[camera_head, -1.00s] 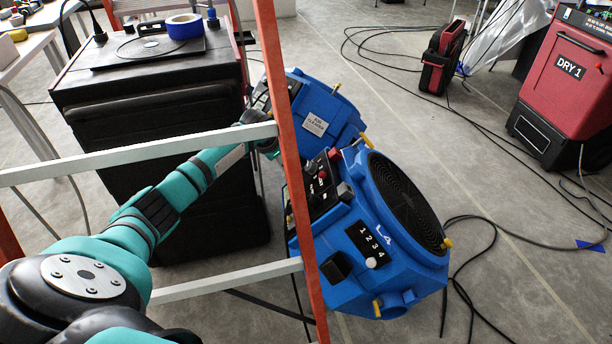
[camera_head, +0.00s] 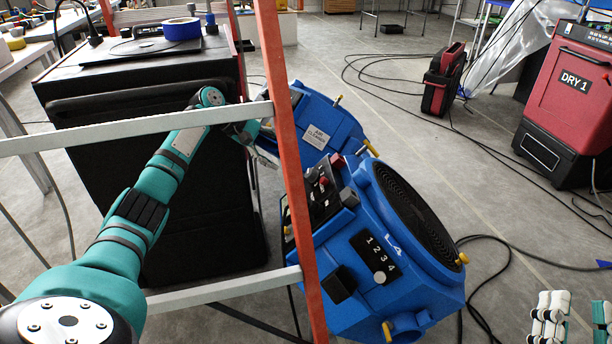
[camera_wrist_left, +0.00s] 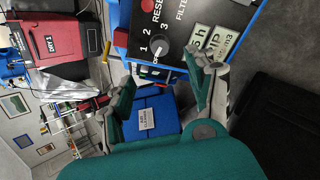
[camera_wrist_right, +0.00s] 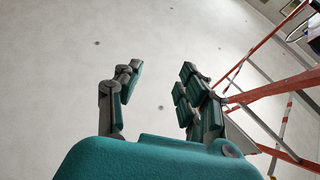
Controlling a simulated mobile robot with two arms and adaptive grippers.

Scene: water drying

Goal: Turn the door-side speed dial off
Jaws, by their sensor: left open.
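The front blue machine (camera_head: 395,255) stands tilted on the floor beyond an orange ladder rail. Its black control panel has small knobs and a red button. In the left wrist view, a dark dial (camera_wrist_left: 162,49) sits among the marks 1, 2, 3 and OFF; its exact setting is too small to tell. My left gripper (camera_head: 250,140) is open and empty beside the panel, partly hidden behind the ladder in the head view. In its wrist view (camera_wrist_left: 165,72) the dial lies just beyond the fingertips, apart from them. My right gripper (camera_head: 575,305) is open and empty at the bottom right.
A second blue machine (camera_head: 325,115) labelled air cleaner stands behind. The ladder (camera_head: 285,150) with grey rungs crosses in front of my left arm. A black cabinet (camera_head: 130,90) is at the left. A red DRY 1 unit (camera_head: 568,100) and cables lie right.

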